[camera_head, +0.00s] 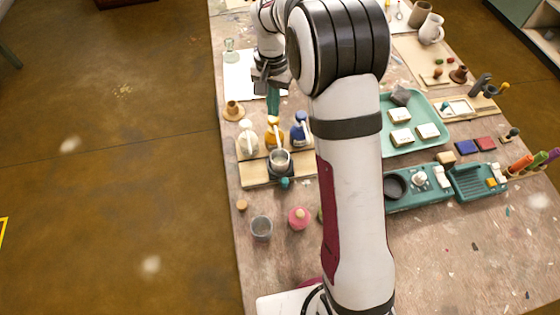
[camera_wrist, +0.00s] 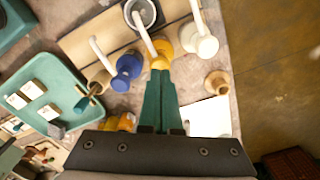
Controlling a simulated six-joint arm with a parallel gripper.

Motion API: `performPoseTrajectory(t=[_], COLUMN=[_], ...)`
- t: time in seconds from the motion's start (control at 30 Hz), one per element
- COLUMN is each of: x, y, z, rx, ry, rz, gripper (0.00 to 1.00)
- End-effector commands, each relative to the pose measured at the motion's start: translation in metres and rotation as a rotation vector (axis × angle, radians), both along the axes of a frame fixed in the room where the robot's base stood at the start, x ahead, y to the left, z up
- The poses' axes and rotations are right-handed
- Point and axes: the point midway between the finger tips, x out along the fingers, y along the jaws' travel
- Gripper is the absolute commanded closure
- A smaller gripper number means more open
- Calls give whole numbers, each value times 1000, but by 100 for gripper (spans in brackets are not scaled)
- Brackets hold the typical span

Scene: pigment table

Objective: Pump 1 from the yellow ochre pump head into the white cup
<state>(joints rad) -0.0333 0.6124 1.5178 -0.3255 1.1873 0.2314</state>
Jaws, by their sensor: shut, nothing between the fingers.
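The yellow ochre pump bottle (camera_head: 273,133) stands between a white pump bottle and a blue one on a wooden board. It also shows in the wrist view (camera_wrist: 161,52), its pale spout reaching over toward the cup. The white cup (camera_head: 280,158) stands in front of it on a dark square base; in the wrist view the cup (camera_wrist: 140,13) is cut by the top edge. My gripper (camera_head: 273,114) has teal fingers shut together and empty, pointing down. In the wrist view its fingertips (camera_wrist: 160,72) appear right by the yellow pump head; I cannot tell whether they touch it.
The white pump (camera_head: 247,140) and blue pump (camera_head: 300,130) stand close on either side. A small wooden pot (camera_head: 233,110) stands to the left. A green tray (camera_head: 440,140) lies to the right, partly behind my arm. A grey cup (camera_head: 262,228) and pink bottle (camera_head: 299,217) stand nearer.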

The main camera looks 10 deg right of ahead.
Motion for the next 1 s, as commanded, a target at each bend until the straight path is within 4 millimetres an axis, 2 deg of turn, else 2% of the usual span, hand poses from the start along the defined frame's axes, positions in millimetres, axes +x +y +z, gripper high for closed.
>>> performPoseTrajectory(t=[0.43, 1.0], x=[0, 0], y=[0, 0], z=[0, -20], rx=[0, 0], ry=[0, 0], rz=[0, 0], gripper=[100, 100])
